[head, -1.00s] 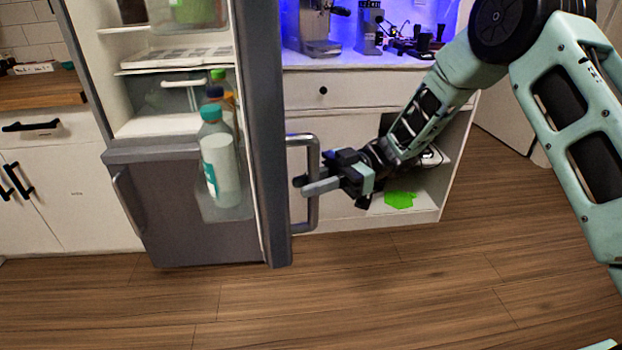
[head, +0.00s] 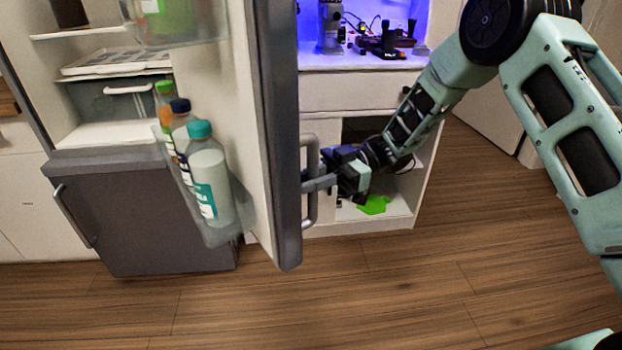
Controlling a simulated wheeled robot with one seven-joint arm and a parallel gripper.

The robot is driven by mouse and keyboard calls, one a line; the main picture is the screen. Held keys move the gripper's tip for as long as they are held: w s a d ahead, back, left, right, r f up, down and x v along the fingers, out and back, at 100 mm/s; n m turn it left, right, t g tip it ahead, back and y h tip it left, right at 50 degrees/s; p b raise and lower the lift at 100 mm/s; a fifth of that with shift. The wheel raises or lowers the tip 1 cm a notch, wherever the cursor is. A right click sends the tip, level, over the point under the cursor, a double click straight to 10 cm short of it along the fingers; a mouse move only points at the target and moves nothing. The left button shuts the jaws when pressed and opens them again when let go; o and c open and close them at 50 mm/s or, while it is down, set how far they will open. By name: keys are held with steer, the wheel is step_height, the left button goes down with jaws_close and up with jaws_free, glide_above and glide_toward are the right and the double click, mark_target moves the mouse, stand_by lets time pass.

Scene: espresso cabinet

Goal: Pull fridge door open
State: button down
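The grey fridge door (head: 274,130) stands swung open, seen nearly edge-on in the head view. Its inner side faces left, with a clear door shelf (head: 219,231) that holds several bottles. The grey bar handle (head: 312,212) is on the door's right side. My gripper (head: 315,184) is at the handle from the right, with a finger reaching across the bar toward the door. I cannot tell whether the fingers are closed tight on the bar. The fridge interior (head: 100,105) shows at the left with shelves and a tray.
A grey lower freezer door (head: 140,222) with a handle is shut. A white cabinet (head: 345,97) with an espresso machine stands behind the arm, and a green item (head: 373,205) lies on its low shelf. The wooden floor (head: 400,300) in front is clear.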

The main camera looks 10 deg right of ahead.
steer(key=shift+w+d, duration=0.1)
steer(key=shift+d, duration=0.3)
steer(key=c, duration=1.3)
jaws_free()
steer(key=shift+c, duration=0.2)
steer(key=v, duration=1.7)
steer(key=shift+d+b, duration=0.2)
steer(key=shift+b, duration=0.2)
steer(key=shift+w, duration=0.1)
